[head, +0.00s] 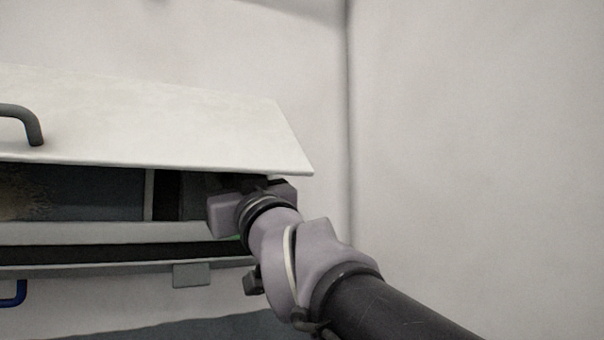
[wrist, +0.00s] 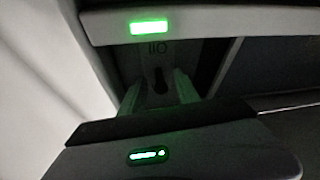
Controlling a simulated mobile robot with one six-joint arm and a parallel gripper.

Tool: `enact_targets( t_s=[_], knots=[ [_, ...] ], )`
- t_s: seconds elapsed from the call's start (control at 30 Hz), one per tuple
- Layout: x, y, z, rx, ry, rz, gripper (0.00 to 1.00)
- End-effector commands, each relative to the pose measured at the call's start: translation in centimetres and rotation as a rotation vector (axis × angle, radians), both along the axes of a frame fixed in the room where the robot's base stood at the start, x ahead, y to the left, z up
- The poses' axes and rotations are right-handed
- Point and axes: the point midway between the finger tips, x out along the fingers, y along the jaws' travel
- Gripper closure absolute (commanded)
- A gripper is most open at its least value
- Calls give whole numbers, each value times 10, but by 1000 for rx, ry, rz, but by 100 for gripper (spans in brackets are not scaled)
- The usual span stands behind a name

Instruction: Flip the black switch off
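In the wrist view, a small dark shape (wrist: 160,80), which looks like the black switch, is on a grey panel below a marking that is hard to read. A green light (wrist: 149,27) glows above it. My gripper (wrist: 158,90) is open, with one finger on each side of the dark shape. I cannot tell whether the fingers touch it, nor which way the switch is set. In the head view my gripper's wrist reaches under the raised white lid, and the fingers and the switch are hidden there.
The white lid (head: 150,120) with a grey handle (head: 28,122) hangs tilted just above my wrist. Grey cabinet edges (head: 90,234) run below it. A blue handle (head: 14,294) is at lower left. A bare wall (head: 480,130) stands at the right.

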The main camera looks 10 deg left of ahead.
Motion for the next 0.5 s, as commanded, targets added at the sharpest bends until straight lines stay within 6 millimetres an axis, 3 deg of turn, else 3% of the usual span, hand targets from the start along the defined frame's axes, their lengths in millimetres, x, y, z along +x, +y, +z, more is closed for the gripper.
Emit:
enact_targets(
  t_s=[0.23,0.43,0.5],
  knots=[
    [0,0,0,0,0,0,62],
    [0,0,0,0,0,0,99],
    [0,0,0,0,0,0,100]
  ],
)
